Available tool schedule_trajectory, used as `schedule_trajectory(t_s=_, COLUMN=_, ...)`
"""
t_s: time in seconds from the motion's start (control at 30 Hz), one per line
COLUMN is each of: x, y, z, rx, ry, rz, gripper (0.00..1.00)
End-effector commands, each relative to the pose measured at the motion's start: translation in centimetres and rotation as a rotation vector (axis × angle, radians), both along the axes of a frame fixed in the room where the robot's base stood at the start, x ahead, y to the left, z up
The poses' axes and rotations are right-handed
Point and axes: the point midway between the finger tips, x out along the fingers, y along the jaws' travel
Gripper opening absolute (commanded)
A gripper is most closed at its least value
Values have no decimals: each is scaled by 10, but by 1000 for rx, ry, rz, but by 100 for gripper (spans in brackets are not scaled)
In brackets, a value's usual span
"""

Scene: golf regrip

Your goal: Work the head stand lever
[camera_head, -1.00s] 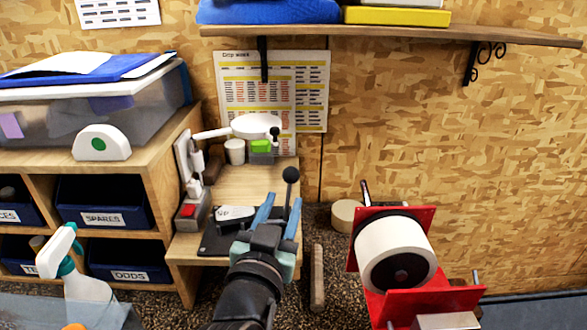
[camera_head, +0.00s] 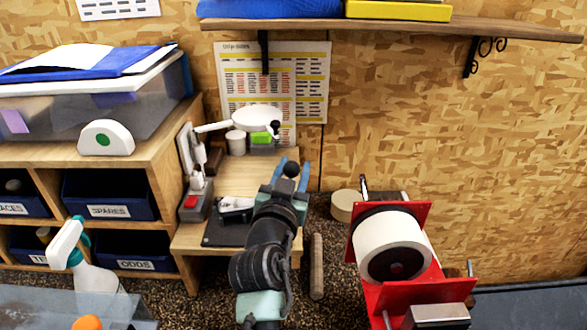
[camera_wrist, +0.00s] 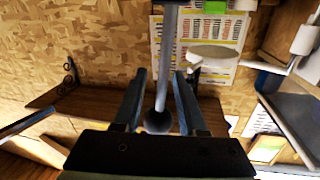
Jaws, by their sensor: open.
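The lever has a black ball knob (camera_head: 291,169) on top. In the wrist view it shows as a grey rod (camera_wrist: 170,50) ending in the dark ball (camera_wrist: 158,121). My gripper (camera_head: 292,166) is open, with one blue finger on each side of the knob in the head view. In the wrist view, my gripper's two fingers (camera_wrist: 160,75) also stand on both sides of the rod and ball, with gaps visible. I cannot tell whether either finger touches. The stand below the knob is hidden behind my arm in the head view.
A wooden bench (camera_head: 228,166) holds a white lamp (camera_head: 256,119), a cup (camera_head: 236,143) and a device with a red button (camera_head: 193,203). A red stand with a white roll (camera_head: 390,245) is to the right. A spray bottle (camera_head: 82,262) stands at lower left.

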Motion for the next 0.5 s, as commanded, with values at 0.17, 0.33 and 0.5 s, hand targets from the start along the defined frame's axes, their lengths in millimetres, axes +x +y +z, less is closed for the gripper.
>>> schedule_trajectory(t_s=0.17, x=0, y=0, z=0, rx=0, ry=0, rz=0, gripper=14)
schedule_trajectory(t_s=0.33, x=0, y=0, z=0, rx=0, ry=1, rz=0, gripper=0)
schedule_trajectory(t_s=0.5, x=0, y=0, z=0, rx=0, ry=1, rz=0, gripper=0)
